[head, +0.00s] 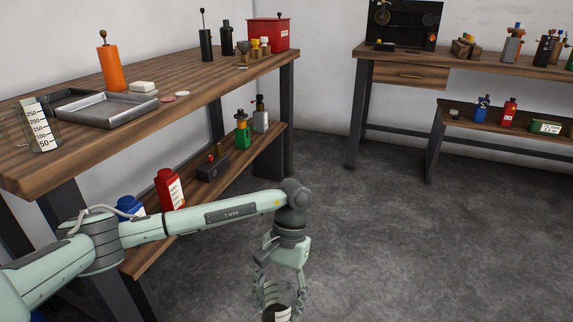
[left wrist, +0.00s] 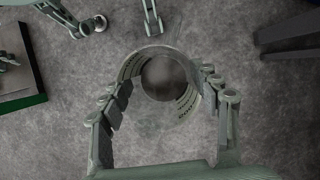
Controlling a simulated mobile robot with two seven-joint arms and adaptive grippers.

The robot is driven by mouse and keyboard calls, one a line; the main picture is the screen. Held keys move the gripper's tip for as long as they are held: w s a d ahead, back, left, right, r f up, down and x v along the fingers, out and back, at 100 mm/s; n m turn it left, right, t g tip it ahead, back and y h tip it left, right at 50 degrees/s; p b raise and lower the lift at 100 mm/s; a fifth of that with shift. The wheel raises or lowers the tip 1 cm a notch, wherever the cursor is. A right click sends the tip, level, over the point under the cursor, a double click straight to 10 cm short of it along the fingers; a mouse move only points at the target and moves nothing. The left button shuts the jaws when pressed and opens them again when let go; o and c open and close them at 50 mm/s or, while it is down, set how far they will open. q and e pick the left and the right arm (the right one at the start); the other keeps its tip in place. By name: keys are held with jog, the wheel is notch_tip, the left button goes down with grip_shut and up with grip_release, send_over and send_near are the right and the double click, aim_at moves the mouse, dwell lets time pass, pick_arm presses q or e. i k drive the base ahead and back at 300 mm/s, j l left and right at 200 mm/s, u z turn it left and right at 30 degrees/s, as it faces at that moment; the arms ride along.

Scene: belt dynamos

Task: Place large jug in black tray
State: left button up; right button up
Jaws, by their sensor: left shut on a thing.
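My left gripper (head: 279,287) is low over the floor at the lower middle of the head view. It is shut on a round, open, see-through jug (left wrist: 168,78), which sits between the fingers in the left wrist view. The jug's lower part is cut off in the head view. The black tray (head: 70,95) lies on the left table, partly behind a grey metal tray (head: 112,110). The gripper is to the right of that table and well away from the tray. My right gripper is not seen.
The wooden table (head: 150,120) also holds a clear measuring jug (head: 40,128), an orange bottle (head: 110,68) and a red box (head: 269,34). Its lower shelf carries a red bottle (head: 170,190). Another workbench (head: 480,58) stands at the back right. The floor (head: 430,240) on the right is clear.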

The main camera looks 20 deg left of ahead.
aim_at(57, 104)
jog(key=i+l+u, duration=0.15)
jog(key=i+u, duration=0.3)
jog(key=i+l+u, duration=0.4)
jog(key=i+j, duration=0.1)
